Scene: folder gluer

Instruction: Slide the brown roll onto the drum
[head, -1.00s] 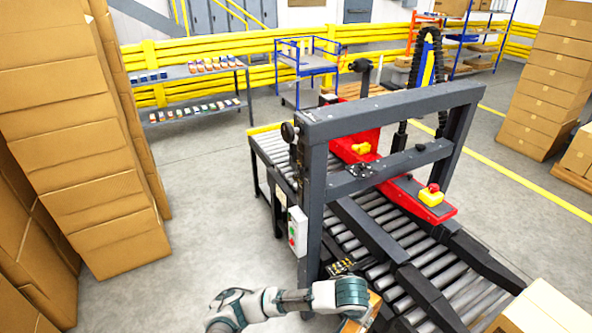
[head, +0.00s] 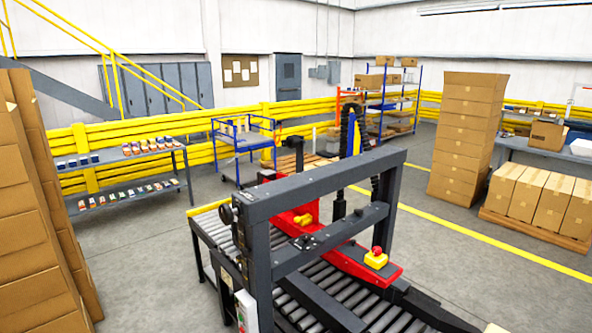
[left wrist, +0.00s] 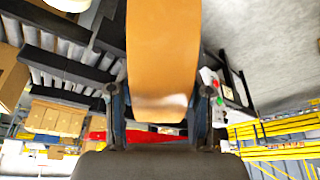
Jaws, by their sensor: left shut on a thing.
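The brown roll (left wrist: 162,55) fills the middle of the left wrist view as a broad orange-brown band, with a pale shine near its lower end. My left gripper (left wrist: 160,95) has one dark finger on each side of it and is shut on it. Neither this gripper nor the roll shows in the head view now. The carton machine (head: 262,255) has a dark frame over a roller bed. A dark round part (head: 304,242) sits on its crossbar; I cannot tell whether this is the drum. My right gripper is in neither view.
A red carriage (head: 355,262) with a yellow-and-red button lies across the machine. Stacked cartons (head: 35,235) stand at the left, more cartons (head: 467,135) at the right. A shelf table (head: 125,163) and blue cart (head: 240,150) are behind. Grey floor is open right of the machine.

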